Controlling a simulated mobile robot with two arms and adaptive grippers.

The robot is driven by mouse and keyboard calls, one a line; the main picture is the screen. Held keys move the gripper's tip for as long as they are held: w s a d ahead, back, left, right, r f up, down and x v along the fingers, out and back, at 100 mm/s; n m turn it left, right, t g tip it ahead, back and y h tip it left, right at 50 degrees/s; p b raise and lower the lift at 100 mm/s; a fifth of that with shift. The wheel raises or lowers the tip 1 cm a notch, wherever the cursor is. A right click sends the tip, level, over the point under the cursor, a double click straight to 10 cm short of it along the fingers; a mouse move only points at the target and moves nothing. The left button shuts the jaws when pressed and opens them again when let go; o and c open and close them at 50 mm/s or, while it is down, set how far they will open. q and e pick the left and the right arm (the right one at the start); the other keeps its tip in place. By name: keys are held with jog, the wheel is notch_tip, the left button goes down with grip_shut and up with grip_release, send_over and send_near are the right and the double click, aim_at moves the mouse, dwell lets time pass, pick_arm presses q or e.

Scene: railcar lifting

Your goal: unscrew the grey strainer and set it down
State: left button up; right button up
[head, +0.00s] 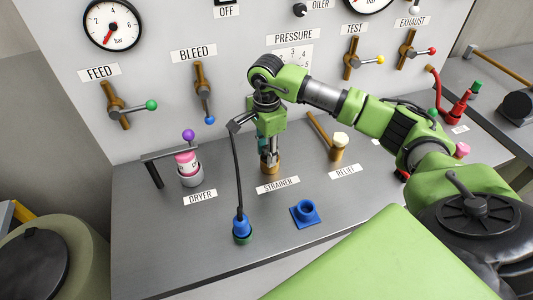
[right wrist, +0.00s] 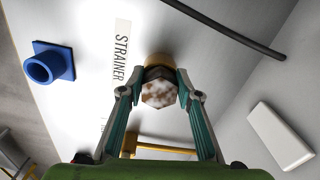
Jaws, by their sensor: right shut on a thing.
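The strainer (right wrist: 158,92) shows in the right wrist view as a hexagonal head, mottled white-grey and rusty brown, in front of a brass-coloured fitting (right wrist: 158,60). In the head view the brass fitting (head: 270,170) stands on the bench just behind the STRAINER label (head: 278,185). My right gripper (head: 268,153) points down over it, with one finger on each side of the head. It is shut on the strainer. In the head view the gripper hides most of the strainer. I cannot tell whether its thread is loose. My left gripper is out of view.
A blue square-based holder (head: 305,213) stands open in front to the right. A black hose with a blue end (head: 241,224) rises close to the left of my gripper. The dryer (head: 188,165) is left, the relief valve (head: 338,147) right. The bench front is mostly clear.

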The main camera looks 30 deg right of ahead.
jog(key=n+b, duration=0.2)
jog(key=n, duration=0.1)
jog(key=shift+w+r+n, duration=0.1)
jog(key=shift+n, duration=0.3)
jog(key=n+b, duration=0.1)
jog(key=n, duration=0.2)
jog(key=shift+d+r+b, duration=0.1)
jog(key=shift+r+b, duration=0.05)
jog(key=shift+b, duration=0.25)
jog(key=n+b, duration=0.2)
jog(key=n, duration=0.2)
jog(key=shift+r+n, duration=0.1)
jog(key=shift+n, duration=0.2)
jog(key=shift+r+n, duration=0.1)
jog(key=shift+n, duration=0.7)
jog(key=o, duration=0.9)
jog(key=shift+w+f, duration=0.2)
jog(key=shift+w, duration=0.1)
jog(key=shift+s+a, duration=0.2)
